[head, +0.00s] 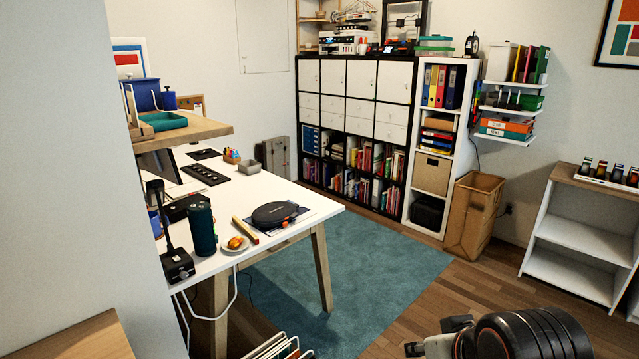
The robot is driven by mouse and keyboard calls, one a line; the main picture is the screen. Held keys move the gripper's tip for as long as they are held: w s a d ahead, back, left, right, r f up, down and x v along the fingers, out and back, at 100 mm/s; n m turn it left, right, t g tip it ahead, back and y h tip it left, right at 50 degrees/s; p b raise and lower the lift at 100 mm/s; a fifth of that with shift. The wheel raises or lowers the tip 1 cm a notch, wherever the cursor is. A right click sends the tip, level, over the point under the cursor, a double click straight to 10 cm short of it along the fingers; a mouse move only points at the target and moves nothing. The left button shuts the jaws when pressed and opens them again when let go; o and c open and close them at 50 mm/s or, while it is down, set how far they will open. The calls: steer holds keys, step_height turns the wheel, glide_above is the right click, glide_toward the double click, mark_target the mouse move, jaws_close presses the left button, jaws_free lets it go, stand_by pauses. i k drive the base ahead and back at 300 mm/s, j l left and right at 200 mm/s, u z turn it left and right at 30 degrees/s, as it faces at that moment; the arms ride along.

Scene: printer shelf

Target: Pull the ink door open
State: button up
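A white printer-like machine (345,42) stands on top of the dark-framed cabinet at the back of the room. It is small and far off, and I cannot make out an ink door on it. My gripper (436,337) shows only in part at the bottom edge of the head view, low and far in front of the cabinet. Two dark tips show beside a pale link, with the black rounded part of my arm to the right. Nothing is seen held, and I cannot tell how far the fingers are apart.
A white desk (290,236) with a speaker and several small things stands at left. A cardboard bin (472,215) stands by the tall white shelf (411,205). A low white shelf (575,255) is at right. The teal rug (375,275) is clear.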

mark_target(347, 49)
steer(key=i+l+z, duration=0.35)
steer(key=i, duration=0.3)
steer(key=i+l+z, duration=0.35)
steer(key=i, duration=0.35)
steer(key=i+z, duration=0.3)
steer(key=i, duration=0.4)
steer(key=i+j+u, duration=0.1)
steer(key=i+u, duration=0.15)
steer(key=i, duration=0.4)
steer(key=i+u, duration=0.25)
steer(key=i, duration=0.35)
steer(key=i+l+u, duration=0.1)
steer(key=i+u, duration=0.15)
steer(key=i, duration=0.4)
steer(key=i+l+u, duration=0.25)
steer(key=i, duration=0.35)
steer(key=i+j+u, duration=0.25)
steer(key=i, duration=0.7)
steer(key=i+u, duration=0.2)
steer(key=i, duration=0.8)
steer(key=i+j+z, duration=0.1)
steer(key=i+j, duration=0.1)
steer(key=i, duration=0.1)
